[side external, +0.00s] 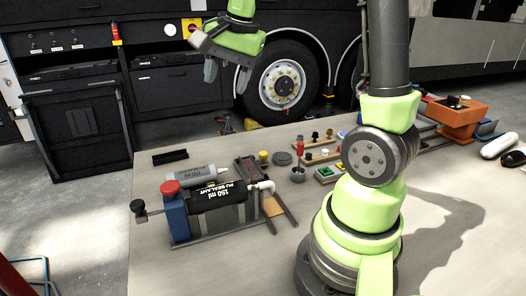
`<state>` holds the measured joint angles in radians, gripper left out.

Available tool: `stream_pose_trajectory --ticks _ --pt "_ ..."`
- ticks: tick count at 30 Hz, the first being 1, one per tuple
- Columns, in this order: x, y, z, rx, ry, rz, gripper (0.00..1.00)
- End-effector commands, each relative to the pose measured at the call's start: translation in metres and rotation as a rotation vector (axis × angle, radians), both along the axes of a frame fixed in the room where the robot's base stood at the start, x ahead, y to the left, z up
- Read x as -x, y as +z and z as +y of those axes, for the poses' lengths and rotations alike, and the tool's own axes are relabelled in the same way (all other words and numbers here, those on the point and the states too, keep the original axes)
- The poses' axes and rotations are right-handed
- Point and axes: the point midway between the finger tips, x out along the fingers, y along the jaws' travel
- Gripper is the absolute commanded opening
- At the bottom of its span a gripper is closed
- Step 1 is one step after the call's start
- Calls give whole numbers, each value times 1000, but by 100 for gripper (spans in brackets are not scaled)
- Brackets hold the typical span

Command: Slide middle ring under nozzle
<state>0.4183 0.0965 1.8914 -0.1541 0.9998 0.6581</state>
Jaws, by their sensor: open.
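My gripper (227,75) is open and empty, high above the back of the table, with its fingers pointing down. The white elbow nozzle (264,186) is at the right end of a black cartridge marked 150 ml PU SEALANT (222,196). The cartridge lies in a dispenser with a blue end block (176,217) and a red knob. A small tan plate (273,207) lies between dark rails just below and right of the nozzle. I cannot make out a middle ring for certain. A dark grey round piece (282,158) lies behind the nozzle. My gripper is far from all of these.
A grey sealant tube (195,176) lies behind the dispenser. A dark tray (250,168), a cup with a red-handled tool (298,172) and boards with small knobs (318,155) stand to the right. The front left table (160,275) is clear. My arm's base stands at front right.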

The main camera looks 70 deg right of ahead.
Motion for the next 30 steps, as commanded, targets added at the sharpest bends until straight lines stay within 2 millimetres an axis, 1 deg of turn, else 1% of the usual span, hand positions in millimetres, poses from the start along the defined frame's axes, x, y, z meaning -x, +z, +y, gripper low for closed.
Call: stream_pose_trajectory --ticks 1,2,3,5,6,9,12,15,18,23,30 --pt "-9 -15 -23 -27 -111 41 55" --pt "-12 -23 -35 -42 -174 60 55" --pt "-16 -35 -52 -60 -261 84 55" --pt "-19 -55 -77 -88 -389 121 55" --pt "-20 -68 -93 -104 -471 144 55" --pt "-16 -101 -127 -140 -658 193 55" --pt "-8 -129 -152 -165 -803 231 55" --pt "-2 -147 -166 -179 -896 255 55" --pt "2 -157 -173 -186 -940 264 55" --pt "2 -173 -173 -188 -948 269 55" --pt "2 -218 -173 -190 -945 270 55"
